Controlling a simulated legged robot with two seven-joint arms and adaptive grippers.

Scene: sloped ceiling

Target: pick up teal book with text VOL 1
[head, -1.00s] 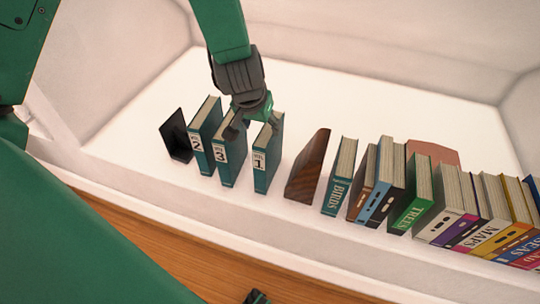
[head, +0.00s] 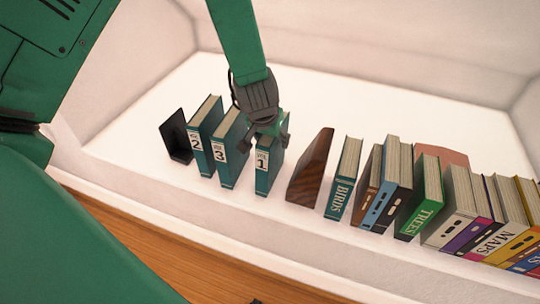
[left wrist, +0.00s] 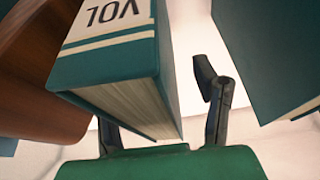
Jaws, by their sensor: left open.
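The teal book marked VOL 1 (head: 263,172) stands upright on the white shelf, apart from the teal books marked 3 (head: 226,165) and 2 (head: 200,152) to its left. My left gripper (head: 266,138) is open at the top of the VOL 1 book, with a finger showing on each side. In the left wrist view the VOL 1 book (left wrist: 115,60) is upside down and lies between the fingertips (left wrist: 155,100); it partly hides the left-hand finger. Another teal book (left wrist: 270,50) stands beyond the right-hand finger. Whether the fingers touch the book cannot be told.
A wooden bookend (head: 308,170) stands close on the right of the VOL 1 book, and a black bookend (head: 176,137) at the far left. A row with a BIRDS book (head: 342,180) and a TREES book (head: 420,205) runs right. The shelf behind is bare.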

